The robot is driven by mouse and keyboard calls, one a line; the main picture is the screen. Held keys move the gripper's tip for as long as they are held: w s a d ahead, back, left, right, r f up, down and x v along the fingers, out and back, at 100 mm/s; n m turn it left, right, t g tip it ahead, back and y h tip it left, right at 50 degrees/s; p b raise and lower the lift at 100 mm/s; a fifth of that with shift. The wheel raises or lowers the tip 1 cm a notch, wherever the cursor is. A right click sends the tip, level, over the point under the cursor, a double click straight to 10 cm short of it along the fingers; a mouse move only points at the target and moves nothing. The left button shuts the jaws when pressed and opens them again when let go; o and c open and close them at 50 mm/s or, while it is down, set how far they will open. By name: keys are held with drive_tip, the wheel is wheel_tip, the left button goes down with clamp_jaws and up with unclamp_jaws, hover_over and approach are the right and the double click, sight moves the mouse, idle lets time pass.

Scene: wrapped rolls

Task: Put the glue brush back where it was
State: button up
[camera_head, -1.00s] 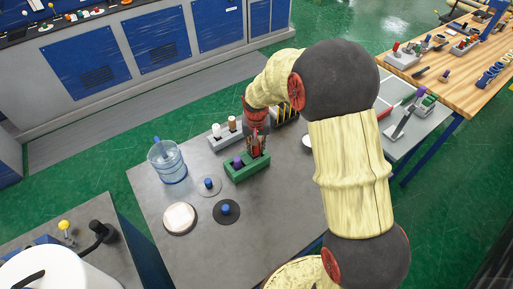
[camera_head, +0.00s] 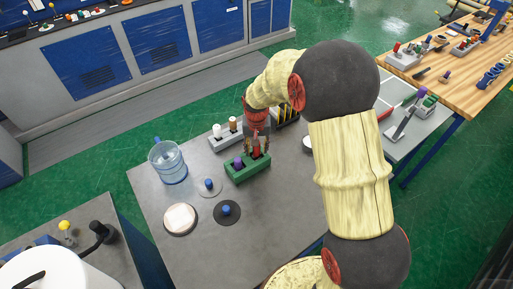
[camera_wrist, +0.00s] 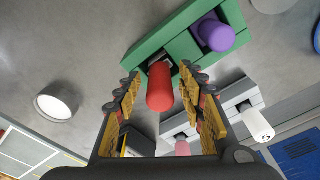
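A red-handled tool (camera_wrist: 160,88), which I take for the glue brush, stands in a slot of the green holder (camera_wrist: 152,45). Its lower end is hidden in the slot. A purple-handled tool (camera_wrist: 215,34) stands in the other slot. My gripper (camera_wrist: 162,76) is around the red handle from above, with a visible gap between the handle and each finger. It is open and holds nothing. In the head view, my gripper (camera_head: 256,148) is over the right part of the green holder (camera_head: 245,173), and the red handle shows between its fingers.
A grey holder (camera_head: 217,142) with white and brown handles stands just behind. The front of the grey table (camera_head: 255,245) is clear.

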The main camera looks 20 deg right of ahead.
wheel_tip(320, 180, up, 12)
drive_tip(key=s+p, duration=0.1)
drive_tip(key=s+r+n+t, duration=0.2)
drive_tip(key=s+r, duration=1)
drive_tip(key=s+r+n+t, duration=0.1)
drive_tip(key=s+r+t, duration=0.1)
drive_tip(key=s, duration=1.5)
drive_tip(key=shift+r+n, duration=0.3)
drive_tip(key=shift+r, duration=0.25)
